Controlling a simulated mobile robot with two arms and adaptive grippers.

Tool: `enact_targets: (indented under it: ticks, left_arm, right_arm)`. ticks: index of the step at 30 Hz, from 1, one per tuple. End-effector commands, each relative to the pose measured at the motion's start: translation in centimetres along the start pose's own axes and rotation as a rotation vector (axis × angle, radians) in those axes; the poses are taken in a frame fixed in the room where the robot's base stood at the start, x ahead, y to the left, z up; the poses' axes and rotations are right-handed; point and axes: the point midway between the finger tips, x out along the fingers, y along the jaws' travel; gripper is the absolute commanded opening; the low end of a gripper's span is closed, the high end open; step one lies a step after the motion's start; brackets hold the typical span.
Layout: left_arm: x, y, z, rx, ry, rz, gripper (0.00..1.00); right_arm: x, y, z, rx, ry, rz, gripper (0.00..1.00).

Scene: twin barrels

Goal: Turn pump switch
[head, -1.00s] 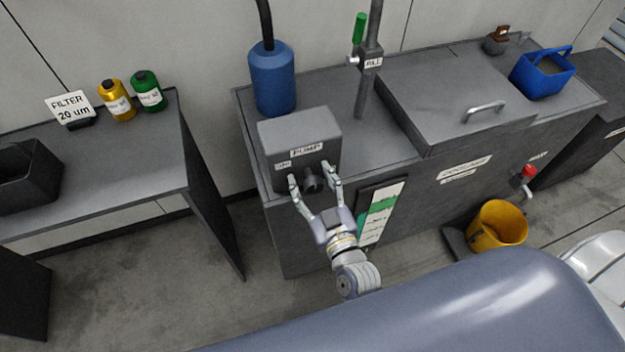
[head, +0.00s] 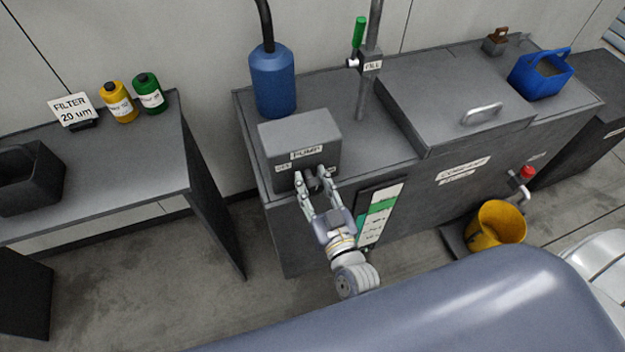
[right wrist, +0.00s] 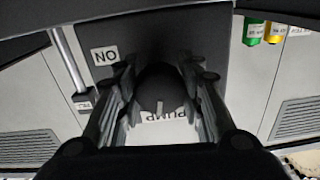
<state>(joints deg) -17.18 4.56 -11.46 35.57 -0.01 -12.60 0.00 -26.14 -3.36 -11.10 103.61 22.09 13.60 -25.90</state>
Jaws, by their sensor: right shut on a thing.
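The pump box (head: 300,140) is a grey block with a PUMP label on its front, standing on the front left of the coolant tank top. Its dark round switch knob (head: 313,184) is on the front face below the label. My right gripper (head: 313,182) is shut on the knob, one finger on each side. The right wrist view shows the knob (right wrist: 160,88) between the fingers, with a light mark on it, and an ON label (right wrist: 105,56) upside down beside it. The left gripper is not in view.
A blue cylinder (head: 273,82) with a hose stands behind the pump box. A green-handled fill valve (head: 358,32) rises to its right. A lidded tank section (head: 440,95) lies right. A yellow bucket (head: 497,228) stands on the floor. A side table (head: 100,185) is left.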

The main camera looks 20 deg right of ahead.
Motion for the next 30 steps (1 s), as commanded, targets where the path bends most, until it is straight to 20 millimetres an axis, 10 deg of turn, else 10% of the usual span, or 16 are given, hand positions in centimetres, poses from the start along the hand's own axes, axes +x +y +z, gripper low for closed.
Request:
enact_targets:
  ticks: [30]
  left_arm:
    - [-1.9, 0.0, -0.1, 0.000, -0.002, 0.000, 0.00]
  right_arm:
    - [0.1, -0.1, -0.1, 0.961, 0.025, 0.003, 0.11]
